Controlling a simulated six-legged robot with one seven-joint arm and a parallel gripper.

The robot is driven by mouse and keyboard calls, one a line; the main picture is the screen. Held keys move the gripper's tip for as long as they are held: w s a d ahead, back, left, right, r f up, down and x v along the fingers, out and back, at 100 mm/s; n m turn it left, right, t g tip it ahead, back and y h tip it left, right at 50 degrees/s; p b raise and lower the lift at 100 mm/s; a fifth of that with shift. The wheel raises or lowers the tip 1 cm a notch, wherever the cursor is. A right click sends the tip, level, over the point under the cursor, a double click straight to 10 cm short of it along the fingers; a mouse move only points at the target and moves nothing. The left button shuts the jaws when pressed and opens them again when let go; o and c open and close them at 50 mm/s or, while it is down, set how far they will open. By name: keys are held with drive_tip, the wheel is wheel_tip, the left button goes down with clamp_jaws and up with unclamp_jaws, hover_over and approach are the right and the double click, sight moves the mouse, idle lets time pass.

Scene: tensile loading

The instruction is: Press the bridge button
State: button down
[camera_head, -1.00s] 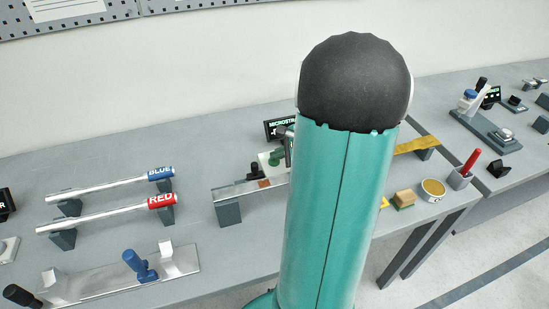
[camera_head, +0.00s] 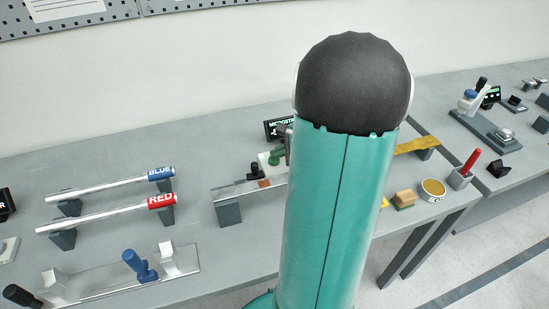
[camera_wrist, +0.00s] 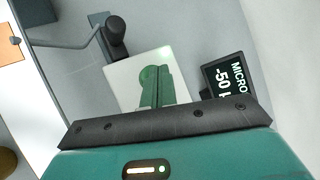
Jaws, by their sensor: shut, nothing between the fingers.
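The bridge button is a round green button on a pale square box; it shows in the head view (camera_head: 276,156), partly behind my arm, and in the wrist view (camera_wrist: 149,74). My gripper (camera_wrist: 160,72) is shut and empty. Its narrow fingers overlap the button in the wrist view, and I cannot tell whether they touch it. In the head view my arm hides most of the gripper. The dark readout (camera_wrist: 229,78) beside the box shows "MICRO" and "-50"; it also stands behind the box in the head view (camera_head: 279,128).
A black knob (camera_wrist: 115,30) with a bent wire stands close to the box. A metal bar (camera_head: 235,190) on a dark support lies in front. Blue (camera_head: 160,173) and red (camera_head: 161,201) labelled rods lie left. A block (camera_head: 405,198) and tape roll (camera_head: 432,190) sit right.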

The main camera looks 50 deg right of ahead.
sight(277, 160)
drive_tip(key=shift+r, duration=2.8)
